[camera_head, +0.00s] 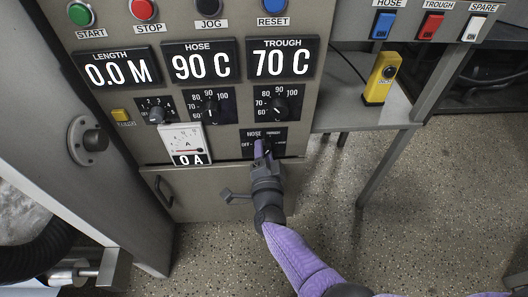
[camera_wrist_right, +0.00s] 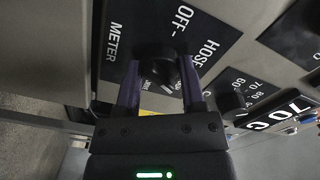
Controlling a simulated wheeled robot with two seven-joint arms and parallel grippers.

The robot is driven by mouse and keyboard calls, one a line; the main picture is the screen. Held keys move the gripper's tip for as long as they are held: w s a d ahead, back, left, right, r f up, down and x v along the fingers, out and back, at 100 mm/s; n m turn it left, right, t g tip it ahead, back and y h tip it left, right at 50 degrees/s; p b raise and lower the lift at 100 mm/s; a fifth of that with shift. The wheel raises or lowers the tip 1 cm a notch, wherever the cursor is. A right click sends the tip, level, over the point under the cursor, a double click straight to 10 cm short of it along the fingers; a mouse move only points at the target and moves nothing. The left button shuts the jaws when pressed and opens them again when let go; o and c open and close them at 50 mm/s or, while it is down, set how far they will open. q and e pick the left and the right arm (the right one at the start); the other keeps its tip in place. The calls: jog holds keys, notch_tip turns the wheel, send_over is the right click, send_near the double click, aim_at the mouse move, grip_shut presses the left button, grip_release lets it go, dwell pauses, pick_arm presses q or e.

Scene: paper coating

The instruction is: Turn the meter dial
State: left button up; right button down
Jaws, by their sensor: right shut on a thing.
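The meter dial (camera_wrist_right: 157,68) is a black round knob on a black plate. The plate reads METER, OFF and HOSE in the right wrist view; in the head view it also carries a further label at its right. My right gripper (camera_wrist_right: 160,85) has one purple finger on each side of the knob and is shut on it. In the head view this gripper (camera_head: 262,150) reaches up to the dial plate (camera_head: 279,134) from below and hides most of the knob. Where the knob's pointer stands is hard to tell. My left gripper is not in view.
An ammeter (camera_head: 186,142) left of the dial reads 0 A. Temperature knobs (camera_head: 209,106) (camera_head: 279,105) sit above, under displays (camera_head: 202,62) reading 90 C and 70 C. A yellow device (camera_head: 382,78) stands on a shelf at right. A cabinet door (camera_head: 190,193) lies below the panel.

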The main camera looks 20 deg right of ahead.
jog(key=c, duration=0.6)
grip_release()
jog(key=shift+c, duration=0.2)
jog(key=o, duration=0.4)
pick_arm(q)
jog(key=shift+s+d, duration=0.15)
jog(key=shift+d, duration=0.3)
pick_arm(e)
jog(key=shift+o, duration=0.2)
pick_arm(q)
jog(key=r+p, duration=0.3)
jog(key=p, duration=0.1)
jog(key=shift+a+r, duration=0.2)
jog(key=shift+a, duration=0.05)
pick_arm(e)
jog(key=v, duration=1)
